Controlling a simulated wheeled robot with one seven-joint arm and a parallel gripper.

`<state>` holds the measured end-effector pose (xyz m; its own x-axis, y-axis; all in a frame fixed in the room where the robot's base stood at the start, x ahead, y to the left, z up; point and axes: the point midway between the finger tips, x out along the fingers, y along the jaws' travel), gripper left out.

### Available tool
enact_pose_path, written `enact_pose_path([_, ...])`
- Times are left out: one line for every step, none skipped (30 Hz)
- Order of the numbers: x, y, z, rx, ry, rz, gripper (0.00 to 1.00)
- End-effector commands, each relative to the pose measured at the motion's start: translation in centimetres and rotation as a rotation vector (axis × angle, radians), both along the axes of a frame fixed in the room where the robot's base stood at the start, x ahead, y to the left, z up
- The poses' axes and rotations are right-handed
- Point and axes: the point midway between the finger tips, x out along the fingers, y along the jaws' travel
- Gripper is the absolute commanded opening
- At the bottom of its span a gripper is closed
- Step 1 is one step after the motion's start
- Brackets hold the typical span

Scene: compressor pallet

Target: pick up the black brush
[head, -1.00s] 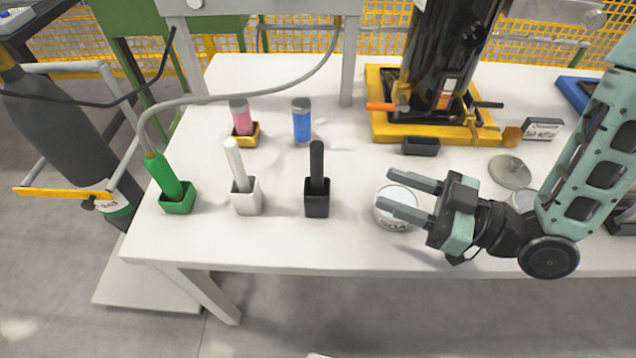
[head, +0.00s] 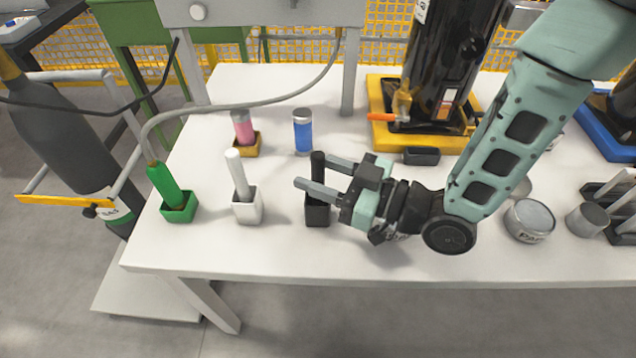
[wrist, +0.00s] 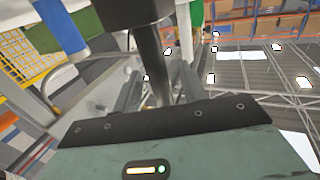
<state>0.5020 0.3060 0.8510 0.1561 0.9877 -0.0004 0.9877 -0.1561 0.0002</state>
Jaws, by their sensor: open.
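The black brush (head: 318,163) stands upright in a black square holder (head: 317,214) on the white table. My gripper (head: 314,173) is open, and its two fingers lie on either side of the brush handle. In the wrist view the dark brush handle (wrist: 152,66) runs between the two fingers (wrist: 158,92), with the black holder (wrist: 130,12) at the top edge. I cannot tell whether either finger touches the handle. Part of the handle is hidden behind the near finger in the head view.
A white brush (head: 237,172) in a white holder and a green brush (head: 163,183) in a green holder stand to the left. A blue cylinder (head: 303,132) and a pink one (head: 243,127) stand behind. A can (head: 530,220) sits right of my arm.

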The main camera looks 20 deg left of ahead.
Motion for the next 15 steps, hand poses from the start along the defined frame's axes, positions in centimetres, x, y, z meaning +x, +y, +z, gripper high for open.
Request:
enact_pose_path([0.01,0.24,0.02,0.000,0.000,0.001,0.42])
enact_pose_path([0.04,0.30,0.01,0.000,0.000,0.000,0.42])
enact_pose_path([0.06,0.32,0.00,0.000,0.000,0.000,0.42])
enact_pose_path([0.06,0.31,0.00,0.000,0.000,0.000,0.42])
enact_pose_path([0.06,0.30,-0.01,0.000,0.000,0.000,0.42])
enact_pose_path([0.06,0.29,-0.01,0.000,0.000,0.000,0.42])
enact_pose_path([0.06,0.29,-0.01,0.000,0.000,0.000,0.42])
enact_pose_path([0.06,0.28,0.00,0.000,0.000,0.000,0.39])
enact_pose_path([0.06,0.28,0.00,0.000,0.000,0.000,0.28])
enact_pose_path([0.06,0.28,0.00,0.000,0.000,0.000,0.20])
enact_pose_path([0.05,0.28,0.00,0.001,0.000,0.000,0.12])
enact_pose_path([0.06,0.27,0.00,0.001,0.000,0.000,0.01])
enact_pose_path([0.06,0.27,0.01,0.001,0.000,0.000,0.00])
enact_pose_path([0.06,0.27,0.01,0.001,0.000,0.000,0.00])
enact_pose_path([0.06,0.26,0.02,0.001,0.000,0.000,0.00])
